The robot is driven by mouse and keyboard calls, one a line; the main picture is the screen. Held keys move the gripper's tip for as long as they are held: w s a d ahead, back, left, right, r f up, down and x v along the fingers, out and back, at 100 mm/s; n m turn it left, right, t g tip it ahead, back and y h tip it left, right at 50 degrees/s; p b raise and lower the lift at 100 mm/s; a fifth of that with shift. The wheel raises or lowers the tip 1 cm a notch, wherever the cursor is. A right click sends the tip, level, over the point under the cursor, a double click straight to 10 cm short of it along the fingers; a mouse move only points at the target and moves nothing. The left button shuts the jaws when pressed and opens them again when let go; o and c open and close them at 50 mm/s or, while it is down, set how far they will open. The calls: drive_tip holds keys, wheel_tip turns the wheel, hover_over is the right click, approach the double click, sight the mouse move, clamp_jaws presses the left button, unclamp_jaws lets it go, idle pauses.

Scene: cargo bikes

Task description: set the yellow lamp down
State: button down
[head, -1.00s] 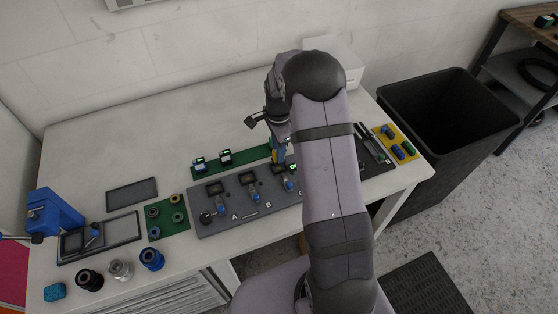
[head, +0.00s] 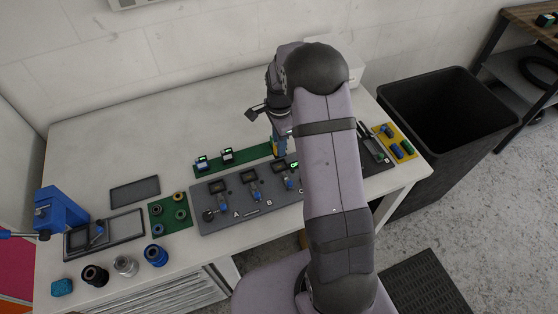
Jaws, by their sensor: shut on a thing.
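My gripper (head: 279,150) points down over the back edge of the grey board, by the right end of the rear green strip. It is shut on the yellow lamp (head: 275,146), of which only a small yellow patch shows between the blue-tinged fingers. Whether the lamp touches the surface below cannot be told. The grey board (head: 215,225) has stations marked A and B, with small blue-and-grey devices; its right part is behind my arm.
A green mat with rings (head: 157,220), a dark empty tray (head: 135,191) and several cups (head: 156,256) stand at left. A yellow mat with blue and green pieces (head: 387,133) lies at right, by a black bin (head: 440,130). The table's back left is clear.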

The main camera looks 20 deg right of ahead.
drive_tip(key=w+a+b, duration=0.4)
drive_tip(key=w, duration=0.2)
drive_tip(key=b, duration=0.4)
approach(240, 157)
drive_tip(key=shift+f+p, duration=1.85)
drive_tip(key=shift+f, duration=0.4)
drive_tip(key=shift+f, duration=0.15)
drive_tip(key=c, duration=1.6)
unclamp_jaws()
